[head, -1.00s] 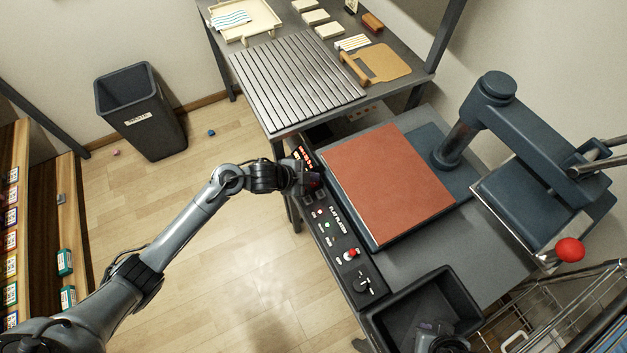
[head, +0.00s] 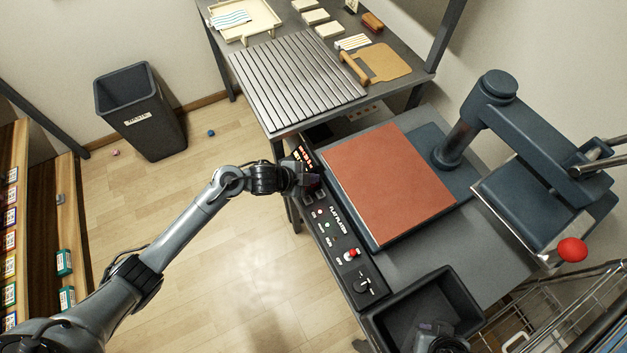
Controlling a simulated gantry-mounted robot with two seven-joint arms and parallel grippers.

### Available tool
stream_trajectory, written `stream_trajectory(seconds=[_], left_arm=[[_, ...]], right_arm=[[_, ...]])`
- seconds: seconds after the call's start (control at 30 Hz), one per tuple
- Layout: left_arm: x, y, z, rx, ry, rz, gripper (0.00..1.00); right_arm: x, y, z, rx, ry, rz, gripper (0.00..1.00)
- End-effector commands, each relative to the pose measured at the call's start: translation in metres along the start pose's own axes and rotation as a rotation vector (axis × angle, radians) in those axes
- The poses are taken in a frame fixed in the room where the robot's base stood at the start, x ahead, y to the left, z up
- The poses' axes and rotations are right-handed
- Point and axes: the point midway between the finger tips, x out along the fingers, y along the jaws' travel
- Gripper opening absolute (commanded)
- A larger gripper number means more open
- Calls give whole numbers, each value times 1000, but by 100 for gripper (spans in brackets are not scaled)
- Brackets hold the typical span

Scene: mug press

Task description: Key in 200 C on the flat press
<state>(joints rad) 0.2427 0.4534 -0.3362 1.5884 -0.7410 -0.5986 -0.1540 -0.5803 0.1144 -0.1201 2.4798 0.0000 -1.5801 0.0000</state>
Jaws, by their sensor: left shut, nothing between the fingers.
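The flat press has a reddish-brown lower pad (head: 387,184) and a blue-grey upper head (head: 530,200) swung to the right, with a red knob (head: 572,250). Its black control panel (head: 338,230) runs along the front edge, with a lit red display (head: 303,154) at the far end, small coloured buttons, a red button (head: 350,254) and a black rotary switch (head: 362,286). My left gripper (head: 312,184) is shut and empty over the panel just below the display, and hides the keys there. The digits are too small to read. My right gripper (head: 436,338) shows only partly at the bottom, over a black bin.
The black bin (head: 466,292) stands at the near end of the press table. A slatted metal rack (head: 296,78) is on the table behind. A wire cart (head: 560,310) is at lower right.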

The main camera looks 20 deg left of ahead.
Motion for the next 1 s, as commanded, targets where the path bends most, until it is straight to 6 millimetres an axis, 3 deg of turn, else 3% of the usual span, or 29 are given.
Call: stream_trajectory(seconds=[0.7,1.0], left_arm=[[4,3,3,0,-1,1,0],[-2,-1,-1,0,-1,1,0]], right_arm=[[3,2,2,-10,-1,8,0],[-5,2,-1,-8,-1,7,0]])
